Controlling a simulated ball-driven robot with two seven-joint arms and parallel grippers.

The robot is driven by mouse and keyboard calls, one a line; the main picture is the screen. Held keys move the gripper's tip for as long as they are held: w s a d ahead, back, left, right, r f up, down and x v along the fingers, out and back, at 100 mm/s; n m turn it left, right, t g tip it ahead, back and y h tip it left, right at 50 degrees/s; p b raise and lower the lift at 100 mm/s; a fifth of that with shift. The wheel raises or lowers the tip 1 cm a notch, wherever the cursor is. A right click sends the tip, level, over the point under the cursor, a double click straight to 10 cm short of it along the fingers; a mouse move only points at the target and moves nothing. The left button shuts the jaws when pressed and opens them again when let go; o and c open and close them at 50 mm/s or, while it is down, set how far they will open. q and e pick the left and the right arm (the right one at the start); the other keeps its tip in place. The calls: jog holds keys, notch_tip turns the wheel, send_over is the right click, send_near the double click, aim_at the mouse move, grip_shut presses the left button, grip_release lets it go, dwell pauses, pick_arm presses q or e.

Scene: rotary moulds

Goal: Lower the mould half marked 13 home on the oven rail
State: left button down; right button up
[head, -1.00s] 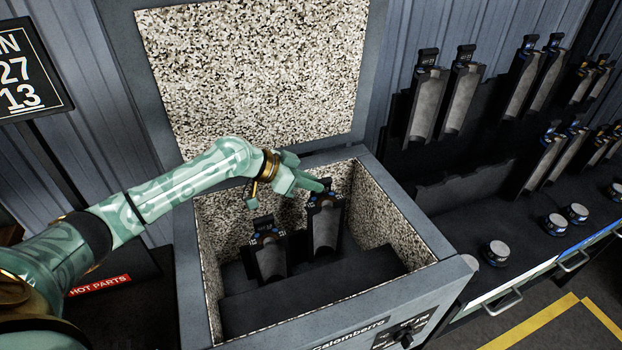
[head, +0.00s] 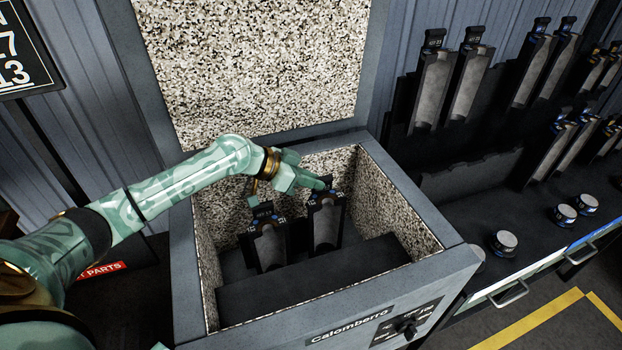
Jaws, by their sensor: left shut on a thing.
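My left gripper (head: 325,183) reaches into the open oven from the left and is shut on the top tab of a dark mould half (head: 326,222) with a grey hollow face. That mould half is upright, at the rail inside the oven; its number is too small to read. I cannot tell whether its foot is fully seated, since the front step of the oven rail (head: 310,280) is near its lower end. A second mould half (head: 269,246) stands upright just left of it, close beside it. My right gripper does not show.
The oven (head: 455,262) has speckled inner walls and a raised lid (head: 250,65) behind my arm. A rack at right holds several mould halves (head: 432,88). Round metal pucks (head: 504,242) stand on the bench. A sign (head: 22,50) stands at far left.

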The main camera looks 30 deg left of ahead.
pick_arm(q)
jog(key=shift+w+r, duration=0.1)
jog(key=shift+r, duration=0.3)
jog(key=shift+f, duration=0.1)
jog(key=shift+f+b, duration=0.35)
jog(key=shift+f, duration=0.35)
dwell(0.4)
dwell(0.6)
jog(key=shift+f+b, duration=0.5)
jog(key=shift+f, duration=0.4)
dwell(0.7)
jog(key=c, duration=1.3)
grip_release()
jog(key=p+v, duration=0.3)
jog(key=v, duration=1.3)
jog(key=shift+s, duration=0.35)
